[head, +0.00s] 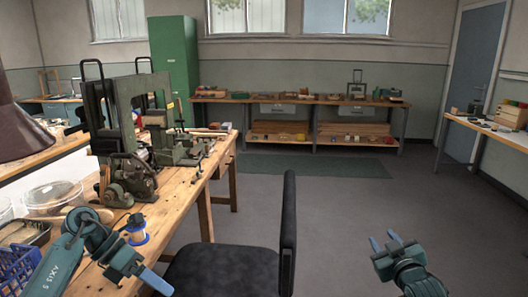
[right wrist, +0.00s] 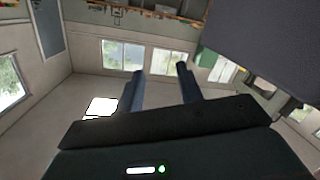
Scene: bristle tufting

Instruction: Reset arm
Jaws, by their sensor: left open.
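My left gripper (head: 158,281) is low in the head view, beside the front of the wooden workbench, with its blue fingers pointing right and down. It is open and I see nothing between its fingers. My right gripper (head: 383,243) is at the lower right of the head view, over the bare floor to the right of the chair. Its two blue fingers stand apart, and in the right wrist view its fingers (right wrist: 160,82) are also apart with nothing between them.
The wooden workbench (head: 175,205) carries a green tufting machine (head: 150,115) and a spool (head: 136,230). A black chair (head: 288,225) stands between my grippers. Open floor (head: 350,215) lies ahead; a back bench (head: 300,100) and side table (head: 495,132) stand farther off.

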